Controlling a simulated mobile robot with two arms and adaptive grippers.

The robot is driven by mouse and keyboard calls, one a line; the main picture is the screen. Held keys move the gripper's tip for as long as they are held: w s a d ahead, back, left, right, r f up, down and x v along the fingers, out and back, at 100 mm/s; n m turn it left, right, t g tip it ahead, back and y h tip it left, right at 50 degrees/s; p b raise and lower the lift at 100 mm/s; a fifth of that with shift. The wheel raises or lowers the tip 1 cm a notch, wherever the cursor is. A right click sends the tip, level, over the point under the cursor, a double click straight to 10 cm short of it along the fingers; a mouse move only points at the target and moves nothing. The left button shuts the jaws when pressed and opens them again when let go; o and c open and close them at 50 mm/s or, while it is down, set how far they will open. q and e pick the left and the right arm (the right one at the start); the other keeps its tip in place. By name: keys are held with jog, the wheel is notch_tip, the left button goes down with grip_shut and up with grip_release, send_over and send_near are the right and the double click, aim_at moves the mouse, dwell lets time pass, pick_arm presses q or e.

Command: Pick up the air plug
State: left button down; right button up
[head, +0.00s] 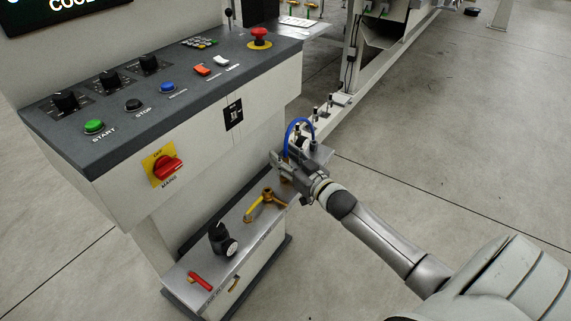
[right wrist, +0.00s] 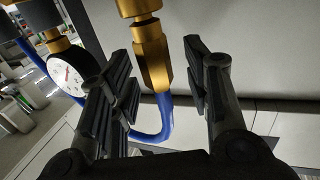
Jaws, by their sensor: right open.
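The air plug (right wrist: 153,60) is a brass fitting with a hexagonal body in the right wrist view. A blue hose (right wrist: 164,118) runs from its end and also shows as an arc in the head view (head: 291,130). The plug sits against another brass piece (right wrist: 138,7) at the top of the right wrist view. My right gripper (right wrist: 157,62) is open, with one finger on each side of the plug and visible gaps to both. In the head view my right gripper (head: 281,164) is over the far end of the shelf and largely hides the plug. My left gripper is not in view.
The grey shelf (head: 185,262) holds a yellow-handled valve (head: 262,205), a black regulator with a gauge (head: 222,240) and a red handle (head: 200,281). The control panel (head: 130,92) overhangs it. Open floor (head: 430,150) lies to the right.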

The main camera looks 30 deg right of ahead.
jog(key=shift+c, duration=0.2)
grip_shut()
